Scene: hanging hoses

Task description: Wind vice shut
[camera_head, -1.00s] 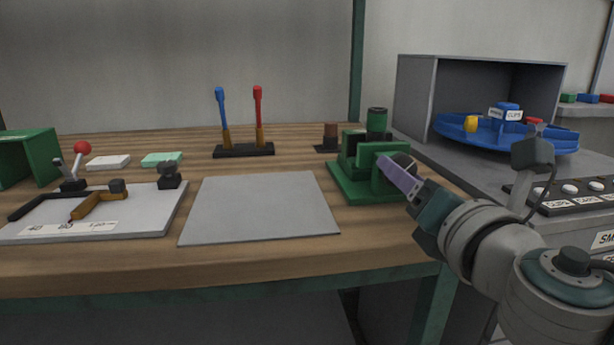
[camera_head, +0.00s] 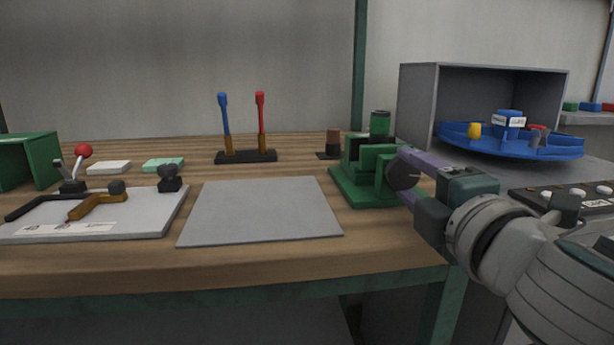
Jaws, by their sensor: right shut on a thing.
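The green vice (camera_head: 364,188) stands at the right end of the wooden bench. A dark round handle (camera_head: 402,172) shows at its right side. A green cylinder (camera_head: 380,123) stands up behind the vice's jaws. My right gripper (camera_head: 408,178) reaches in from the right with its purple fingers shut on the round handle. The fingers hide part of the handle. How wide the gap between the vice jaws is cannot be told from here. My left gripper is not in view.
A grey mat (camera_head: 262,210) lies left of the vice. A rack (camera_head: 246,156) with blue and red handled tools stands behind it. A white board (camera_head: 100,218) with clamps lies at left. A grey box (camera_head: 480,90) with a blue turntable (camera_head: 510,142) is at right.

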